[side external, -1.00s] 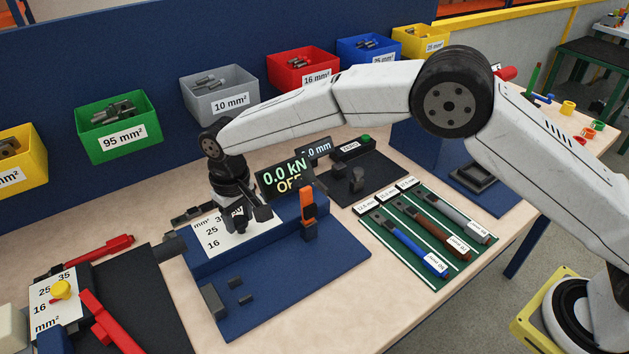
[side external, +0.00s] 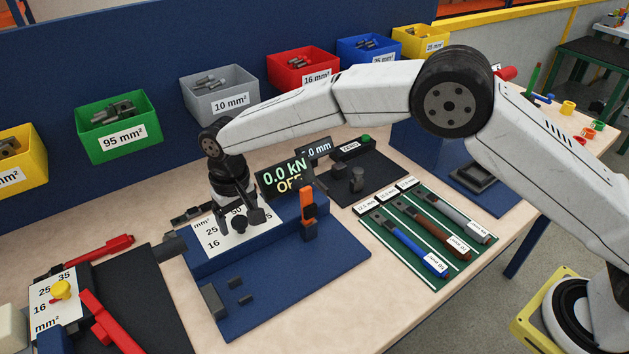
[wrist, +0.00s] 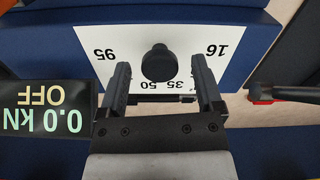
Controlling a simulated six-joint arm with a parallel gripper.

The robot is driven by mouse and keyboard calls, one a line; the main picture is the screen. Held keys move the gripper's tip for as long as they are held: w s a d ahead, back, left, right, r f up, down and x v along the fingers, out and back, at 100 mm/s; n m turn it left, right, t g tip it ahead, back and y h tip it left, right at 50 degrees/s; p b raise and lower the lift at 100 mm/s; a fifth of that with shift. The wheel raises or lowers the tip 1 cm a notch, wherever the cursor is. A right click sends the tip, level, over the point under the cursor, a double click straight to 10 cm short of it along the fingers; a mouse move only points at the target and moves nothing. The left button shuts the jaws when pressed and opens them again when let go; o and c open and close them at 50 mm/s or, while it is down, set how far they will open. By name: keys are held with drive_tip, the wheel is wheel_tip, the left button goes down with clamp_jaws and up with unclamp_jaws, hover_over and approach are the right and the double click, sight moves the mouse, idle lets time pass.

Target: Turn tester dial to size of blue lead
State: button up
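The tester dial is a round black knob (wrist: 159,63) on a white plate (wrist: 88,38) printed with sizes. In the wrist view 95, 35, 50 and 16 show upside down. I cannot tell where the knob points. In the side view the knob (side external: 239,225) is below my gripper (side external: 245,213). My gripper (wrist: 160,62) is open, with one finger on each side of the knob and a gap to each. The blue lead (side external: 408,243) lies on the green mat at the right; its white label (side external: 436,264) is too small to read surely.
The tester display (side external: 285,177) reads 0.0 kN, OFF. An orange-handled lever (side external: 307,205) stands close right of the dial. Brown (side external: 430,230) and grey (side external: 450,217) leads lie beside the blue one. A second dial with a yellow knob (side external: 61,290) is at the left.

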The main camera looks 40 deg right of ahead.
sight(239, 220)
drive_tip(key=shift+r, duration=0.1)
drive_tip(key=shift+r, duration=3.85)
drive_tip(key=s+d+m+t, duration=0.1)
drive_tip(key=s+d, duration=0.1)
drive_tip(key=d, duration=0.7)
drive_tip(key=s+d+m+t, duration=0.1)
drive_tip(key=s+d, duration=0.1)
drive_tip(key=d, duration=0.8)
drive_tip(key=s+d+f, duration=0.2)
drive_tip(key=s+d, duration=0.3)
drive_tip(key=s, duration=0.4)
drive_tip(key=s+d+f, duration=0.1)
drive_tip(key=s+d, duration=0.5)
drive_tip(key=s, duration=0.4)
drive_tip(key=shift+f+n+t, duration=0.3)
drive_tip(key=shift+f, duration=0.1)
